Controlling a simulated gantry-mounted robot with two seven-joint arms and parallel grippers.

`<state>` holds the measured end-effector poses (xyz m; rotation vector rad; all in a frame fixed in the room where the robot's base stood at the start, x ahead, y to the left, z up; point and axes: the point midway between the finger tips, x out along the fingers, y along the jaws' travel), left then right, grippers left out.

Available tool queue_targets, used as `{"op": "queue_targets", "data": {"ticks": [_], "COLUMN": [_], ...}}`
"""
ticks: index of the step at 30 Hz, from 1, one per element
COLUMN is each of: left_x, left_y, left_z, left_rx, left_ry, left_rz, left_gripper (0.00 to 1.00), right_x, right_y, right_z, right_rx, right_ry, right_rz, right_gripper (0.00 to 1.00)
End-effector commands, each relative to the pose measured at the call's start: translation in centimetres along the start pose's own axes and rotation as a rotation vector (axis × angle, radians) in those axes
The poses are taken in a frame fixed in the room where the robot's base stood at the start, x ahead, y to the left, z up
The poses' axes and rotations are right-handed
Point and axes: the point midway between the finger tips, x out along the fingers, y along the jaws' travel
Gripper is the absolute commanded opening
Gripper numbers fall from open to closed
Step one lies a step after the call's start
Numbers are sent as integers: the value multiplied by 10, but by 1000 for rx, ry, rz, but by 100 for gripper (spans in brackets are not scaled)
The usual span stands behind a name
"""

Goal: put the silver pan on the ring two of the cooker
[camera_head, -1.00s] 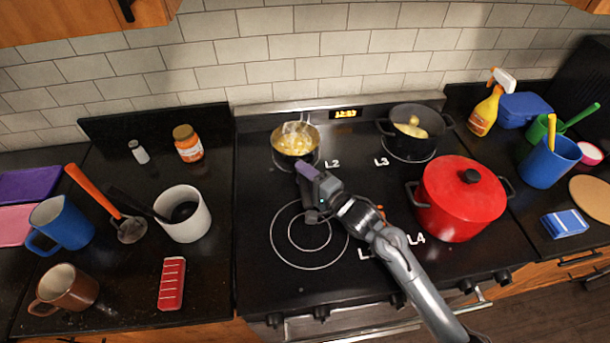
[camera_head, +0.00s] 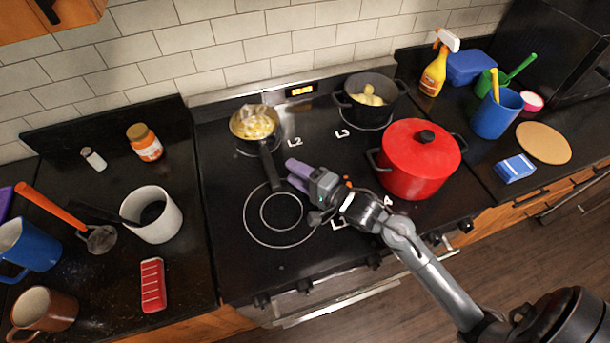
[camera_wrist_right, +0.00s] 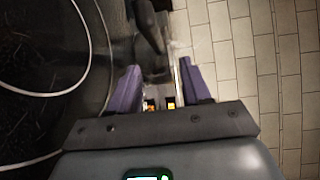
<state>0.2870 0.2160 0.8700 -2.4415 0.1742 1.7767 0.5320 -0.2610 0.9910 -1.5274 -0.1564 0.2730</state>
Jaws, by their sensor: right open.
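The silver pan (camera_head: 250,133) holds pale yellow food and sits at the back-left burner beside the L2 label (camera_head: 295,142); a ring edge shows at its near side. Its rim looks golden in this light. Its black handle (camera_head: 270,167) points toward the front of the cooker. My right gripper (camera_head: 292,173) is open and empty, just right of the handle and apart from it. In the right wrist view, the purple fingers (camera_wrist_right: 160,88) are spread, with a dark handle-like shape (camera_wrist_right: 150,28) beyond them. My left gripper is out of view.
A red lidded pot (camera_head: 415,165) stands right of my right gripper. A black pot (camera_head: 370,98) with food stands at L3. The front-left ring (camera_head: 247,222) is empty.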

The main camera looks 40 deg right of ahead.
Motion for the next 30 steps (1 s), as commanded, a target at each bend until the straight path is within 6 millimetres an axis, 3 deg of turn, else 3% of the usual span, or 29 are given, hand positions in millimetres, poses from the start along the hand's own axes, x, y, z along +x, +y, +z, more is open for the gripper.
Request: {"op": "queue_targets", "data": {"ticks": [8,23,30], "left_x": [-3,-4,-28], "left_y": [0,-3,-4], "left_z": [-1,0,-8], "left_rx": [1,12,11], "left_ry": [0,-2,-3], "left_rz": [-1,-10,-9], "left_gripper": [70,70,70], "right_x": [-23,-25,-27], "right_y": [0,-1,-27], "right_z": [0,0,1], "right_rx": [0,0,0], "right_ry": [1,1,1], "right_rz": [1,0,-1], "right_gripper": [48,48,48]}}
